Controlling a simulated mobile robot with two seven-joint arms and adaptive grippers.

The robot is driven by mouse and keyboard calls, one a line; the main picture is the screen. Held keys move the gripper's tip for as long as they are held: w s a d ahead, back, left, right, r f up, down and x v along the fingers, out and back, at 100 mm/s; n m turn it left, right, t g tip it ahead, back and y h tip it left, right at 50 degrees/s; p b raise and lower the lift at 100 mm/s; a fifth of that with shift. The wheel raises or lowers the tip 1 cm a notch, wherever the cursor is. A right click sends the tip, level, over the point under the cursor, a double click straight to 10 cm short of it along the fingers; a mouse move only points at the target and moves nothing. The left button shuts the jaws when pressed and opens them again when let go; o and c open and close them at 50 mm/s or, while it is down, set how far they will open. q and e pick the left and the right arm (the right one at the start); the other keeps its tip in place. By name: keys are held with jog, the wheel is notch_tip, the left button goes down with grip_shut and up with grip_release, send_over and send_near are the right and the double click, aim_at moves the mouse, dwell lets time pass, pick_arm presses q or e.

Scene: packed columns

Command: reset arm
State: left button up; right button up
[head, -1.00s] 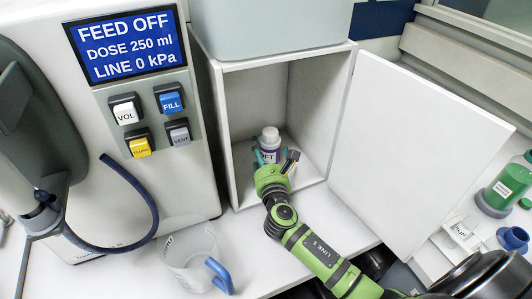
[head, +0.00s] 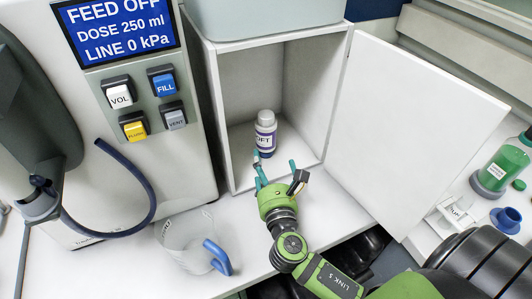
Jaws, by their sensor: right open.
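My right gripper (head: 277,177) is green with teal-tipped fingers, which are spread open and empty. It is just in front of the open white cabinet (head: 213,115), at its lower front edge. A white-capped bottle with a purple label (head: 265,133) stands upright on the cabinet floor, behind the fingertips and apart from them. Only the last letters of its label can be read. My left gripper does not show in the head view.
The cabinet door (head: 415,125) stands open to the right. A clear jug with a blue handle (head: 188,245) stands on the counter at lower left. A dispenser with buttons (head: 150,105) and a blue hose (head: 145,190) is at left. A green bottle (head: 503,165) stands at right.

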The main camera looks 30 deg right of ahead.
jog(key=shift+s+a, duration=0.15)
jog(key=shift+s, duration=0.3)
